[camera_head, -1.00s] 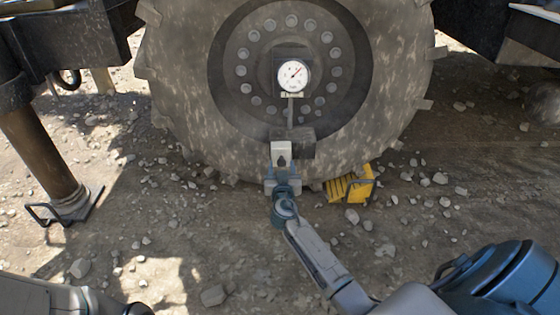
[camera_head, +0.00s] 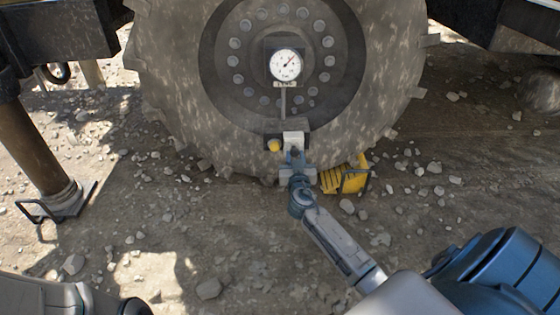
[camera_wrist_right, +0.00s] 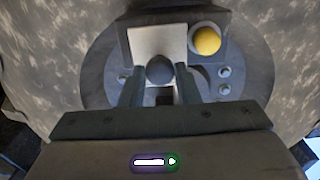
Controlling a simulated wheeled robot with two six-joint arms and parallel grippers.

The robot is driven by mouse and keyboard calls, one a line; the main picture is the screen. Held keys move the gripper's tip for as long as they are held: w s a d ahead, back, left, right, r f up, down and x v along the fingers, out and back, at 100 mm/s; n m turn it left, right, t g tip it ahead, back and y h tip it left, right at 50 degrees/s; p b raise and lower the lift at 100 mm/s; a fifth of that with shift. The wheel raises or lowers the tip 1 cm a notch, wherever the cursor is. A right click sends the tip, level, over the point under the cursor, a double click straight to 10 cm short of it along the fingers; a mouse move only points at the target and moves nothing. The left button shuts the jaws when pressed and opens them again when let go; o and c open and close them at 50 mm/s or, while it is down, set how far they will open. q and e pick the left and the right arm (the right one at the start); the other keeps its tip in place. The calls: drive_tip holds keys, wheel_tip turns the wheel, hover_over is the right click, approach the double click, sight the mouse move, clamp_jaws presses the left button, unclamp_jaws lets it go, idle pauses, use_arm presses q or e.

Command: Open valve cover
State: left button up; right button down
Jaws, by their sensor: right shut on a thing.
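The valve cover (camera_head: 293,137) is a light grey plate on the right part of a dark block (camera_head: 272,136) low on the wheel, below the gauge. A yellow round part (camera_head: 274,145) shows uncovered to the left of it. In the right wrist view the cover (camera_wrist_right: 151,40) carries a dark round knob (camera_wrist_right: 159,69), and the yellow part (camera_wrist_right: 206,40) lies to its right. My right gripper (camera_head: 296,156) is shut on the knob, with a finger on each side of it (camera_wrist_right: 159,82). My left gripper is out of view.
A white dial gauge (camera_head: 285,65) stands above the block on the big muddy wheel (camera_head: 175,80). A yellow wheel chock (camera_head: 343,178) lies close to the right of my right gripper. A support leg (camera_head: 40,150) stands at left. Stones lie on the ground.

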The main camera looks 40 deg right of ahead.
drive_tip(key=shift+s+d, duration=0.35)
drive_tip(key=shift+d, duration=0.2)
drive_tip(key=shift+s+d, duration=0.3)
drive_tip(key=shift+d, duration=0.2)
drive_tip(key=c, duration=1.1)
unclamp_jaws()
drive_tip(key=p+v, duration=0.2)
drive_tip(key=v, duration=0.8)
drive_tip(key=shift+s+a, duration=0.2)
drive_tip(key=shift+s, duration=0.15)
